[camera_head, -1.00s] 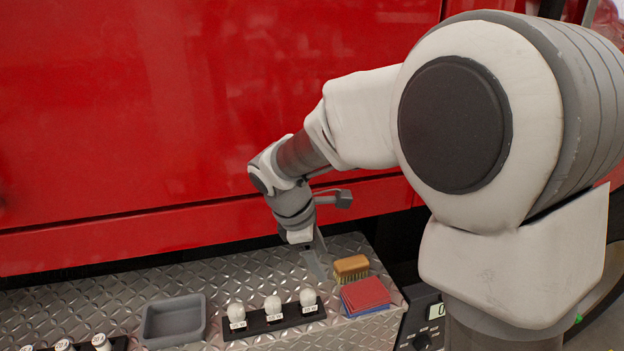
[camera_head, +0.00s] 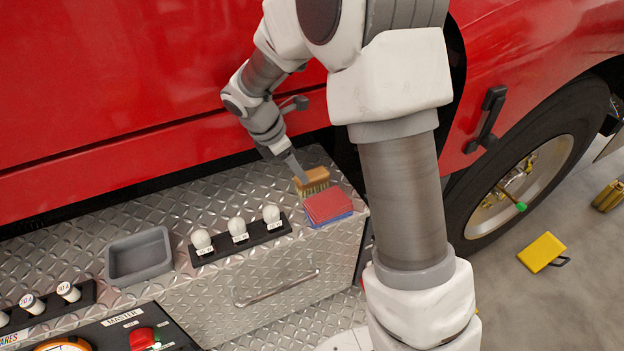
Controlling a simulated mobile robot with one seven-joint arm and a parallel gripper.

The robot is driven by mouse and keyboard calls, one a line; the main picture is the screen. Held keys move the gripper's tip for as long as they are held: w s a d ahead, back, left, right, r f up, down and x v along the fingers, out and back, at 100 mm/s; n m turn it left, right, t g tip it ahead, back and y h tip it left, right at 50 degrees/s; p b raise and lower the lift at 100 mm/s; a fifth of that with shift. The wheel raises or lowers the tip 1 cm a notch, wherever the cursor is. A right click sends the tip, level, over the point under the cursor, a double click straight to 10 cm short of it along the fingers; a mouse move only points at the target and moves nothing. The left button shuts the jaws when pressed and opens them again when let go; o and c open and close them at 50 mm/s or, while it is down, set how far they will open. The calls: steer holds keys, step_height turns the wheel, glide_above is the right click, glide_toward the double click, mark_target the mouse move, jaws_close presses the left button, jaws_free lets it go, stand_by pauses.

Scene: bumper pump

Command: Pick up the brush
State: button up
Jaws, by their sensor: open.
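The brush (camera_head: 313,181) has a tan wooden back and pale bristles. It lies on the diamond-plate bumper top, behind a stack of red and blue pads. My gripper (camera_head: 298,172) points down and right at the brush's left end, with a finger overlapping it in the picture. It holds nothing that I can see. I cannot tell whether it touches the brush. Only one finger shows clearly; the other is hidden.
The red and blue pads (camera_head: 328,206) lie just in front of the brush. A black rack with white knobs (camera_head: 240,239) and a grey tray (camera_head: 138,257) are to the left. The red truck body (camera_head: 120,90) rises close behind. A yellow block (camera_head: 541,252) lies on the floor at right.

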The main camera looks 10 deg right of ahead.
mark_target(312, 174)
steer(key=shift+w+d, duration=0.15)
steer(key=shift+d, duration=0.4)
steer(key=x, duration=0.2)
steer(key=d+x, duration=0.1)
steer(key=x, duration=0.2)
steer(key=shift+w+d+b, duration=0.15)
steer(key=shift+b, duration=0.2)
jaws_close()
